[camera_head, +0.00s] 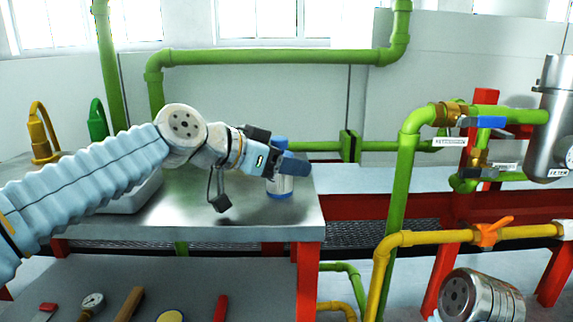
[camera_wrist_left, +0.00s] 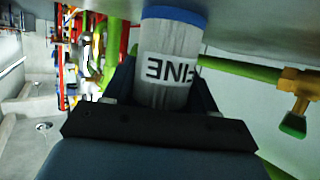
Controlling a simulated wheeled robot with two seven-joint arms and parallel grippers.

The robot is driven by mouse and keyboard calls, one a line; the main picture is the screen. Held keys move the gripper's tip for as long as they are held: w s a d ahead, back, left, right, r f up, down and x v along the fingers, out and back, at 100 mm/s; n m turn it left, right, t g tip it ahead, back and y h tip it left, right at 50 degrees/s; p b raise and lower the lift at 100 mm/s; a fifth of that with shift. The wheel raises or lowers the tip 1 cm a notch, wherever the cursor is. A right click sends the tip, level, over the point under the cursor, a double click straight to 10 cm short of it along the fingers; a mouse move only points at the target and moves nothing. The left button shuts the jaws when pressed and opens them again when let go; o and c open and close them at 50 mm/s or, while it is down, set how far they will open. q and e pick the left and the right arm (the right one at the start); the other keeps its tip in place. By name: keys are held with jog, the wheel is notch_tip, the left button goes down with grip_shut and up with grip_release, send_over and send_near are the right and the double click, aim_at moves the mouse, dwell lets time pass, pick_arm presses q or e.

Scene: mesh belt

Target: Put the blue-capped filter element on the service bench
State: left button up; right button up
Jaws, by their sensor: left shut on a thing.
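The filter element (camera_head: 280,186) has a blue cap, a pale body and a blue band at its lower end. It is upright at the right part of the grey service bench (camera_head: 240,220). My left gripper (camera_head: 287,165) is shut on it, around the upper body just below the cap. In the left wrist view the filter (camera_wrist_left: 170,75) shows upside down between the fingers, with the label "FINE" and its blue end close to the bench surface. I cannot tell whether its base touches the bench. My right gripper is not in view.
A grey tray (camera_head: 130,200) stands on the bench behind my left arm. Green pipes (camera_head: 265,57) run behind, and a green upright (camera_head: 398,190) stands right of the bench. A lower shelf (camera_head: 255,280) holds tools and a gauge (camera_head: 92,302). Bench space left of the filter is bare.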

pick_arm(q)
jog(key=shift+r, duration=0.15)
jog(key=shift+f, duration=0.2)
jog(key=o, duration=1.1)
jog(key=shift+r, duration=0.15)
jog(key=shift+a+r, duration=0.1)
jog(key=shift+r, duration=0.05)
jog(key=b+v, duration=0.1)
jog(key=v, duration=1.1)
jog(key=shift+s, duration=0.1)
